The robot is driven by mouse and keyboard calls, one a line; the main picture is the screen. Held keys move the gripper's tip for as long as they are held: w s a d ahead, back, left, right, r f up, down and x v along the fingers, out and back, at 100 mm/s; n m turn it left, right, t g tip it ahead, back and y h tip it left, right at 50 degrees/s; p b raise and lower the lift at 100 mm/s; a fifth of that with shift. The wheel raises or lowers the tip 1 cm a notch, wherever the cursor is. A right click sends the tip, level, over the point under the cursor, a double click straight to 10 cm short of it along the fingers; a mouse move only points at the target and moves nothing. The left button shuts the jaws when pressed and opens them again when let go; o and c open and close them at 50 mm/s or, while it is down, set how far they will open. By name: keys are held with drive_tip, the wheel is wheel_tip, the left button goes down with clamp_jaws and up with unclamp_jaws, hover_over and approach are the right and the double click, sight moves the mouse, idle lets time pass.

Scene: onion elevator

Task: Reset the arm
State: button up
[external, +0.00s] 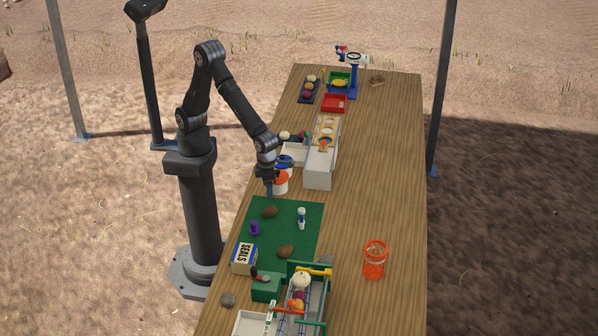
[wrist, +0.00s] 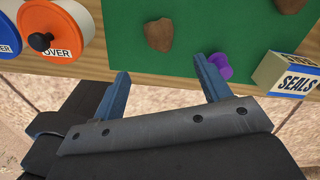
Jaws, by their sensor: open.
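My arm stands at the left side of the wooden table (external: 390,150), bent at the elbow with its forearm reaching down to the right. My gripper (external: 269,194) hangs over the table's left edge, near the back left corner of the green mat (external: 265,236). In the wrist view my gripper (wrist: 163,85) shows two blue fingers spread apart with nothing between them. A brown rock (wrist: 159,35) lies on the mat beyond the fingers. A purple piece (wrist: 221,66) shows close beside the right finger; I cannot tell whether they touch.
An orange-lidded container (wrist: 55,35) stands left of the fingers. A SEALS box (external: 244,258) sits at the mat's front left. A small white-and-blue figure (external: 301,217) stands on the mat. An orange wire basket (external: 375,260) is at right. The table's right side is largely clear.

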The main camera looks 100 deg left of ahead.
sight(269, 208)
wheel_tip(269, 208, down, 11)
drive_tip(key=shift+a+f, duration=0.1)
drive_tip(key=shift+f, duration=0.1)
wheel_tip(269, 208, up, 2)
drive_tip(key=shift+r, duration=1.1)
